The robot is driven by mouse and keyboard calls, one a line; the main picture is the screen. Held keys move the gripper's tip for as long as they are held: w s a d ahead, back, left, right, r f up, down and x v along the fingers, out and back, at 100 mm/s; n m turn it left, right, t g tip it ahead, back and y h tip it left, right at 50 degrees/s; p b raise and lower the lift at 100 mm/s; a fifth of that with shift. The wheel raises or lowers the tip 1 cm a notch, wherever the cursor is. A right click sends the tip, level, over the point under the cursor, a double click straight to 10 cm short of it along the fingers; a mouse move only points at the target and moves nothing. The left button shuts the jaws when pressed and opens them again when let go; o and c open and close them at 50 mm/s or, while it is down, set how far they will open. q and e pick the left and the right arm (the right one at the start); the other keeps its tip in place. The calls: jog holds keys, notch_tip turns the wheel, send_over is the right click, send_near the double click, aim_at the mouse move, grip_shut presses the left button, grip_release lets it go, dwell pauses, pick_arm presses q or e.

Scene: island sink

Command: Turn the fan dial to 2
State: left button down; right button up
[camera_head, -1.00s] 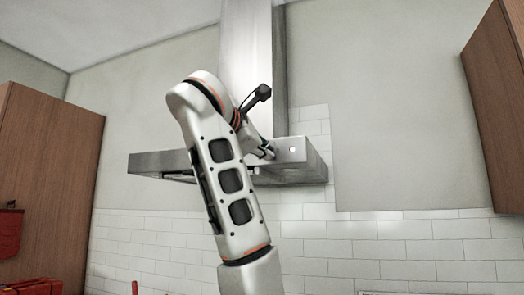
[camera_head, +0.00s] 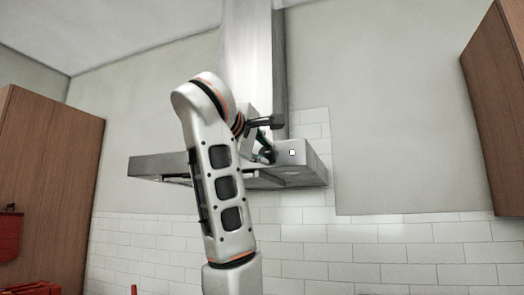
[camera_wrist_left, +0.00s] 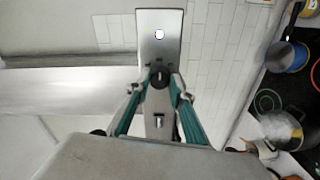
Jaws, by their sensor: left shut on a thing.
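The range hood (camera_head: 310,174) hangs on the wall, with a small pale square (camera_head: 292,153) on its front panel. In the left wrist view the panel (camera_wrist_left: 172,52) lies straight ahead, with a round white spot (camera_wrist_left: 159,34) above the dark fan dial (camera_wrist_left: 160,80). My left gripper (camera_head: 268,152) is at the panel. In the wrist view its teal fingers (camera_wrist_left: 160,83) are shut on the dial, one on each side. The dial's marks cannot be read. My left arm hides part of the hood in the head view. My right gripper is not in view.
A wooden cabinet (camera_head: 48,190) stands at left and another (camera_head: 498,110) at upper right. White tiles (camera_head: 400,250) cover the wall below the hood. The wrist view shows pots (camera_wrist_left: 284,128) on a dark surface at right. The wall right of the hood is clear.

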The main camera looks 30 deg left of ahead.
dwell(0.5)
pick_arm(q)
jog(key=c, duration=1.8)
grip_release()
jog(key=shift+o, duration=0.2)
